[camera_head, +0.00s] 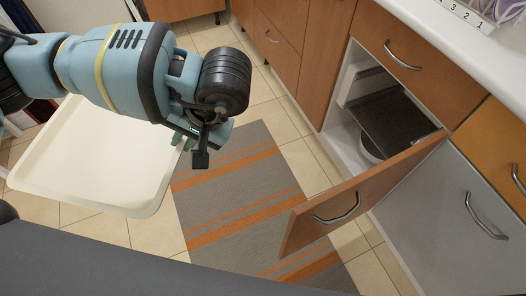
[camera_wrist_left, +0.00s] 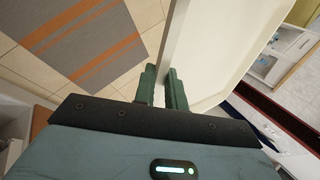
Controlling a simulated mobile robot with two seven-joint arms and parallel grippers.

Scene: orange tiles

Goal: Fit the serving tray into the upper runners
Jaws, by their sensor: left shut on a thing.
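The cream serving tray (camera_head: 95,160) is at the left of the head view, above the floor. My left gripper (camera_head: 186,141) is shut on its right edge; the arm hides part of the tray's far side. In the left wrist view the green fingers (camera_wrist_left: 162,88) pinch the rim of the tray (camera_wrist_left: 217,45). The open cupboard (camera_head: 338,126) stands to the right, well apart from the tray. A pale runner (camera_head: 366,78) shows on its inner left wall. A dark flat shelf or tray (camera_head: 400,118) lies inside; the right wall's runners are hidden. My right gripper is not in view.
The cupboard door (camera_head: 365,192) stands open, sticking out toward the lower left. A round pale pot (camera_head: 371,149) sits under the dark shelf. A drawer (camera_head: 405,55) and white counter (camera_head: 470,55) are above. The striped rug (camera_head: 235,190) between tray and cupboard is clear.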

